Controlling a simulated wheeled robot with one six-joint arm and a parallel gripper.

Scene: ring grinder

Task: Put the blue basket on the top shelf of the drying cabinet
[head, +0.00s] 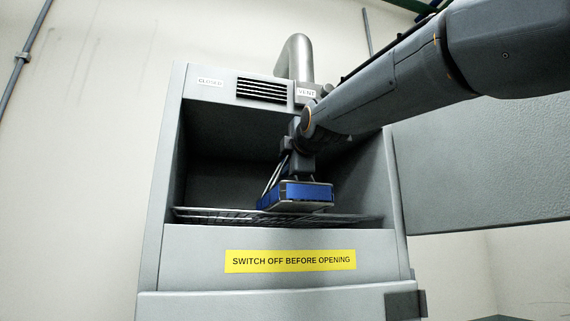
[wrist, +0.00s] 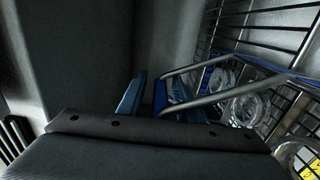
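The blue basket (head: 303,192) is inside the open drying cabinet (head: 172,185), right at the wire shelf (head: 225,215). It looks level; I cannot tell for certain whether its base rests on the wires. My gripper (head: 303,172) is above the basket, at its raised handle. In the wrist view, the basket's grey handle bars (wrist: 215,97) run to my gripper's blue fingertips (wrist: 155,95). The fingers stand around the handle's end, with a narrow gap beside the left finger. Clear glass pieces (wrist: 245,103) lie in the basket.
The cabinet's side walls and roof surround my gripper closely. A front panel with a yellow warning label (head: 290,261) lies below the opening. The large grey door (head: 480,160) stands open at the right. A vent pipe (head: 297,55) rises on top.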

